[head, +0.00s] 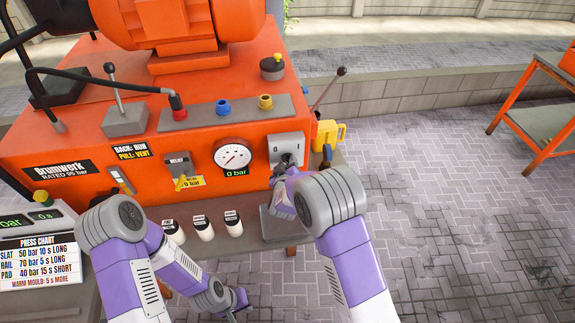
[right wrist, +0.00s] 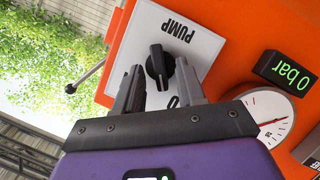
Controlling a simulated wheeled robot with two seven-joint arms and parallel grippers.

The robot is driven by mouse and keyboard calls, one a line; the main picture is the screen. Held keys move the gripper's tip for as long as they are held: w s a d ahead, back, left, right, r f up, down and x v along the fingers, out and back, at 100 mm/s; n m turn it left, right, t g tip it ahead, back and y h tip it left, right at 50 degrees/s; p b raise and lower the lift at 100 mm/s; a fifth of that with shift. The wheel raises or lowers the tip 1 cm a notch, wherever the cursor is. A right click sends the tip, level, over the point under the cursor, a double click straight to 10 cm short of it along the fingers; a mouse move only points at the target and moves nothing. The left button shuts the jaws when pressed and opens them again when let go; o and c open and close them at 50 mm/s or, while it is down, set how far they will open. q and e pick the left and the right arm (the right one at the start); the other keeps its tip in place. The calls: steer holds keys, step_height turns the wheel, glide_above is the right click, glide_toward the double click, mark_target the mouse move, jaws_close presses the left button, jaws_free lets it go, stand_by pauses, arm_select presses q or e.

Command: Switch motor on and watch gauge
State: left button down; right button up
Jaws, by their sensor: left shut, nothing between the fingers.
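The pump switch (right wrist: 160,65) is a black rotary knob on a white plate marked PUMP. In the head view the plate (head: 293,141) sits on the orange machine's front, right of the round gauge. The gauge (head: 233,153) has a white face and a red needle; the green readout (head: 236,173) under it shows 0 bar. My right gripper (right wrist: 160,88) is open, with one finger on each side of the knob and gaps showing beside it. In the head view my right wrist partly hides the fingers. My left gripper (head: 240,301) is low in front of the machine, shut and empty.
A relief panel (head: 179,164) and several white bottles (head: 204,228) are left of the switch. A lever (head: 328,88) and a yellow jug (head: 330,134) stand right of it. A press chart (head: 40,260) is at the lower left. Paving at right is clear.

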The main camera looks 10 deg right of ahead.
jaws_close()
stand_by(0.3)
steer(key=shift+d+m+y+b, duration=0.15)
steer(key=shift+m+y+b, duration=0.5)
steer(key=shift+b, duration=0.4)
steer(key=shift+d+f+m+y+b, duration=0.15)
steer(key=shift+m+y+b, duration=1)
steer(key=shift+b, duration=2.25)
steer(key=shift+d+r+m+y+b, duration=0.15)
steer(key=shift+m+y+b, duration=0.55)
steer(key=shift+m+b, duration=1.8)
steer(key=shift+d+f+m+y+b, duration=0.2)
steer(key=shift+m+y+b, duration=0.5)
steer(key=shift+b, duration=3.6)
steer(key=shift+r, duration=0.1)
